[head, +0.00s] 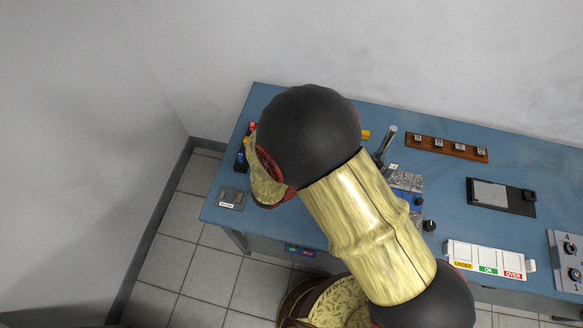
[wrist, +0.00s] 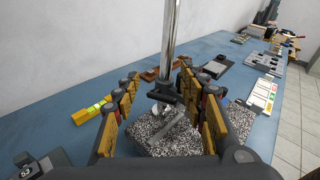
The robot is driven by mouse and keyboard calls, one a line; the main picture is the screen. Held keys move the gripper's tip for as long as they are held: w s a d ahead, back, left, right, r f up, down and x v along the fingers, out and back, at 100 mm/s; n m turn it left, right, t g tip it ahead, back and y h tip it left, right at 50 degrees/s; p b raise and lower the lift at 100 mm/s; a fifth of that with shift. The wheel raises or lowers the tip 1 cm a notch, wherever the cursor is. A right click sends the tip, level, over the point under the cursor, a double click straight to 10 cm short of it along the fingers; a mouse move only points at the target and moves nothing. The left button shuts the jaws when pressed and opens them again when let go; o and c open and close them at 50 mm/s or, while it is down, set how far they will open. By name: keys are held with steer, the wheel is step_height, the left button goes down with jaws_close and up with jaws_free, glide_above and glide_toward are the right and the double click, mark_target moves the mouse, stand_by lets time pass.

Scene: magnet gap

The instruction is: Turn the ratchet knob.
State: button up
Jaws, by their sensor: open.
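I cannot pick out the ratchet knob for certain. In the wrist view my gripper (wrist: 160,80) is open, with its yellow-padded fingers on either side of a chrome post (wrist: 171,30). A black clamp (wrist: 163,90) sits low on the post. Below it is a speckled granite base (wrist: 160,146) with a metallic part (wrist: 174,126) on it. I cannot tell whether the fingers touch anything. In the head view the post (head: 390,138) and part of the granite base (head: 406,181) show beside my arm, which hides my gripper. A small black knob-like piece (head: 429,226) stands near the base.
The blue bench (head: 350,108) runs along the wall. A wooden rack (head: 447,148), a black-and-grey device (head: 500,195), a white tray marked UNDER, OK and OVER (head: 487,260) and a grey dial panel (head: 567,262) lie rightward. A yellow level-like bar (wrist: 92,109) lies left of my fingers.

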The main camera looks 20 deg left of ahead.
steer(key=s+a+f+n+t+y, duration=0.2)
steer(key=s+a+f+n+y, duration=0.1)
steer(key=a+f+n+y, duration=0.1)
steer(key=s+a+f+n+t+y, duration=0.2)
steer(key=s+a+f+n+y, duration=0.1)
steer(key=a+f+n, duration=0.3)
steer(key=s+a+f+n+t+y, duration=0.2)
steer(key=a+f+n+y, duration=0.3)
steer(key=a, duration=0.3)
steer(key=shift+s+f+n+y, duration=0.15)
steer(key=shift+s+f+n, duration=0.1)
steer(key=shift+f, duration=0.2)
steer(key=shift+s+f+n+y, duration=0.15)
steer(key=shift+f+n, duration=0.1)
steer(key=shift+f, duration=0.15)
steer(key=shift+w+a, duration=0.25)
steer(key=shift+w, duration=1.65)
steer(key=shift+w+a, duration=0.2)
steer(key=shift+w, duration=1.7)
steer(key=shift+c, duration=1.3)
steer(key=c, duration=0.8)
jaws_close()
